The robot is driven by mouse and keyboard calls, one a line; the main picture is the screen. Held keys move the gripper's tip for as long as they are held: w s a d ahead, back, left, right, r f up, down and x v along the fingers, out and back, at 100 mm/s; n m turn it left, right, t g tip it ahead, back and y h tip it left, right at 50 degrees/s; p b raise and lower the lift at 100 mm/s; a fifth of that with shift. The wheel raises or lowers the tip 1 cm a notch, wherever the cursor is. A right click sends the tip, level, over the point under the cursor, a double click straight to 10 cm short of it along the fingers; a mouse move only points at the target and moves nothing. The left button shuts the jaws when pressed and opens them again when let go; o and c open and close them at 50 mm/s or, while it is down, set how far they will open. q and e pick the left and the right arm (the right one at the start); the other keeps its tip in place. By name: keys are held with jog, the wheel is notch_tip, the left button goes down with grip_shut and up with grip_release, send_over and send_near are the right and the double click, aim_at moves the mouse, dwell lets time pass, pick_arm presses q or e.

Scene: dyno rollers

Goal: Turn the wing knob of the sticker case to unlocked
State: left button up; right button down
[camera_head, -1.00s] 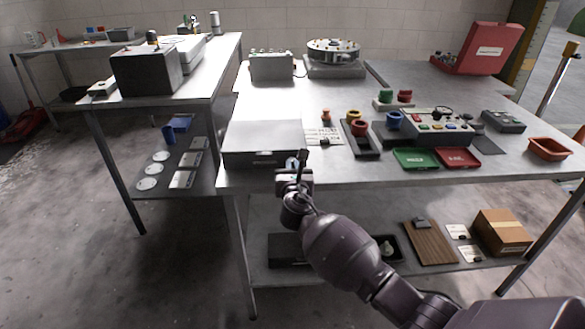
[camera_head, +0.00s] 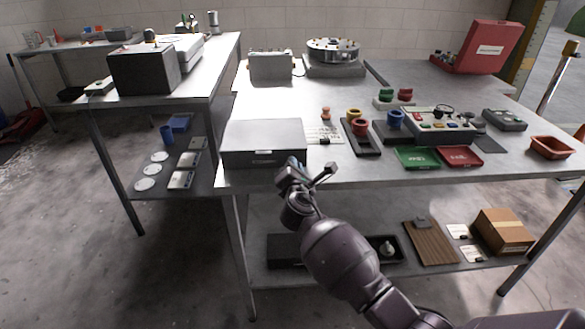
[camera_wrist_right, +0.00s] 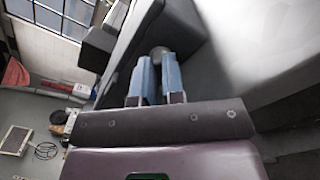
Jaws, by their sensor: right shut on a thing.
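The grey sticker case (camera_head: 262,134) sits closed at the front left corner of the steel table, with a small pale label on its front face. My right gripper (camera_head: 296,163) is at the case's front right corner, its wrist tilted over. In the right wrist view, the two blue fingers (camera_wrist_right: 158,76) are closed on a small part at a grey face, with a round dark knob end (camera_wrist_right: 160,53) showing at their tips. It appears to be the wing knob; its wings and any lock marking are hidden by the fingers. My left gripper is not in view.
A card (camera_head: 325,134) and a dark tray with coloured rings (camera_head: 361,127) lie right of the case. Green (camera_head: 416,158) and red (camera_head: 459,157) trays sit along the front edge. A lower shelf holds a cardboard box (camera_head: 504,231). Open floor lies in front at left.

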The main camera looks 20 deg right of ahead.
jog(key=m, duration=0.3)
jog(key=shift+f+m+b, duration=0.35)
jog(key=shift+m+b, duration=0.05)
jog(key=m, duration=0.3)
jog(key=shift+b, duration=0.4)
jog(key=shift+m, duration=1)
jog(key=shift+r, duration=0.1)
jog(key=c, duration=1.2)
grip_release()
jog(key=shift+s, duration=0.2)
